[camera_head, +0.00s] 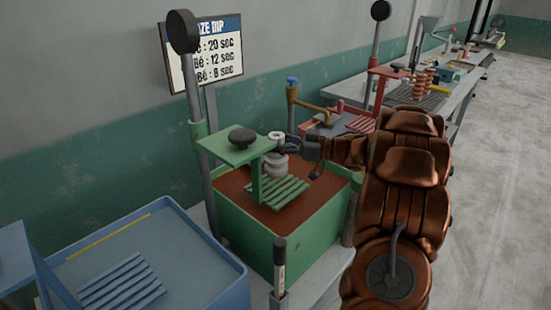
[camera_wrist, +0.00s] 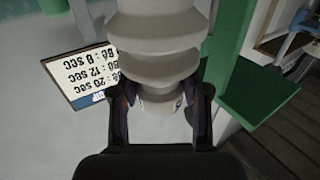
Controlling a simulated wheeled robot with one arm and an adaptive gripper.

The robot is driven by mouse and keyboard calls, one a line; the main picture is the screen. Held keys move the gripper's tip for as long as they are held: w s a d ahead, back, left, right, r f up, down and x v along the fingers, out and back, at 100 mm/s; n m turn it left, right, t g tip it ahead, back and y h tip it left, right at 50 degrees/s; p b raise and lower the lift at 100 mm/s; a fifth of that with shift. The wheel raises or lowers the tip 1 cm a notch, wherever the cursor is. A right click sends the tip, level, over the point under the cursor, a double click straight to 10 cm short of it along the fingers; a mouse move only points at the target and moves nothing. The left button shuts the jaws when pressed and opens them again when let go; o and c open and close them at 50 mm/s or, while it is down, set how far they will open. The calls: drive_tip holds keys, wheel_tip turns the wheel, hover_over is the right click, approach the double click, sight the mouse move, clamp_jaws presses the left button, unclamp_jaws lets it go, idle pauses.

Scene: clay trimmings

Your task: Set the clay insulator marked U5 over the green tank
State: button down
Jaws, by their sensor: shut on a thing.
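A pale grey ribbed clay insulator (camera_head: 278,164) is held by my gripper (camera_head: 284,143) above the green tank (camera_head: 268,246), roughly upright. In the wrist view the insulator (camera_wrist: 158,40) fills the upper middle, with my gripper (camera_wrist: 162,98) shut on its narrow end. No U5 mark is readable on it. The tank holds a red-brown liquid, and a green slatted rack (camera_head: 282,194) hangs inside its opening. The insulator is in front of or over part of the rack; whether they touch cannot be told.
A green lift arm with a black knob (camera_head: 241,137) stands close left of the insulator. A blue tank (camera_head: 178,262) is at front left, a red tank (camera_head: 322,127) behind. A dip-time sign (camera_head: 207,53) is on the wall. Reddish coiled insulators (camera_head: 421,82) stand farther back.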

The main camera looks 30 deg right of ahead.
sight(278, 156)
drive_tip(key=shift+f, duration=2.2)
drive_tip(key=shift+f, duration=0.2)
drive_tip(key=c, duration=0.6)
unclamp_jaws()
drive_tip(key=shift+o, duration=0.2)
drive_tip(key=shift+r, duration=0.1)
drive_tip(key=shift+s+d, duration=0.1)
drive_tip(key=b+v, duration=0.1)
drive_tip(key=v, duration=1.1)
drive_tip(key=shift+b, duration=0.4)
